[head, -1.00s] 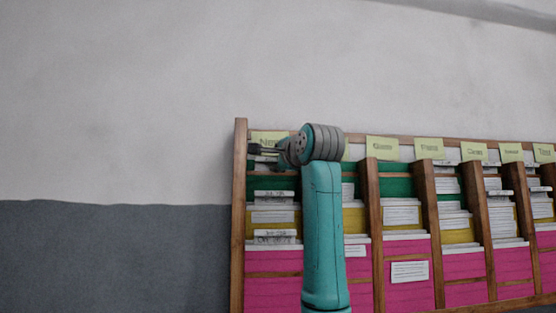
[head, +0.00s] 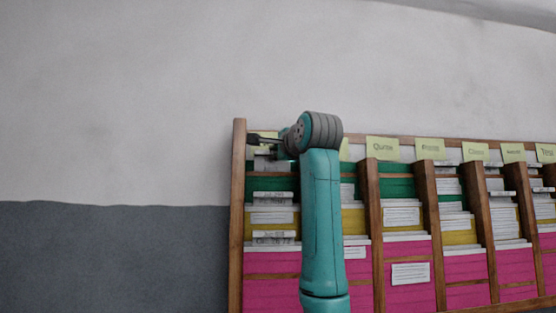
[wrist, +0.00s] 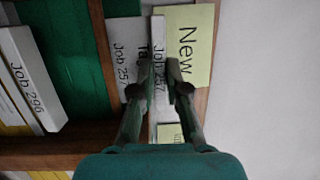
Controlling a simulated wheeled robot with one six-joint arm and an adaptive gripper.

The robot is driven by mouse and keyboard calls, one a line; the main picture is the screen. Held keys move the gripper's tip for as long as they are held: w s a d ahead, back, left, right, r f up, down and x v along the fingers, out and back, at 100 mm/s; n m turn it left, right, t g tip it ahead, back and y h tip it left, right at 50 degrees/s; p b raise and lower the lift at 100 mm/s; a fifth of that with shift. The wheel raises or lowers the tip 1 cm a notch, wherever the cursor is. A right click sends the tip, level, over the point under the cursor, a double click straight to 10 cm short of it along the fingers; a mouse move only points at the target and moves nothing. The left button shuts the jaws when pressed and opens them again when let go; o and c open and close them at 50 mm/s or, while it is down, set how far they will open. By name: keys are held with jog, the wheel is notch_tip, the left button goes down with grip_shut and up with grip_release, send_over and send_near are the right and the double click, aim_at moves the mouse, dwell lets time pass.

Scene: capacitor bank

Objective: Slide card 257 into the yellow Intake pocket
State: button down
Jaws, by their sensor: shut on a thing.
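Card 257 (wrist: 158,65), white and labelled "Job 257", is between the fingertips of my gripper (wrist: 158,75) in the wrist view. My gripper is shut on it, beside the pale yellow "New" label (wrist: 187,45). In the head view my gripper (head: 262,138) is at the top of the rack's leftmost column, and a grey-white card shows just below it. Yellow pockets (head: 461,236) form a band across the rack, above the pink ones. No label reading "Intake" is legible; my arm covers much of the second column.
The wooden rack (head: 239,200) has upright dividers and cards in green, yellow and pink pockets. The wall above and left of the rack is bare.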

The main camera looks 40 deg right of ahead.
jog(key=s+a+r, duration=0.4)
jog(key=s+a, duration=0.2)
jog(key=s, duration=0.3)
jog(key=shift+s+a, duration=0.4)
dwell(1.4)
jog(key=shift+f, duration=0.1)
dwell(0.6)
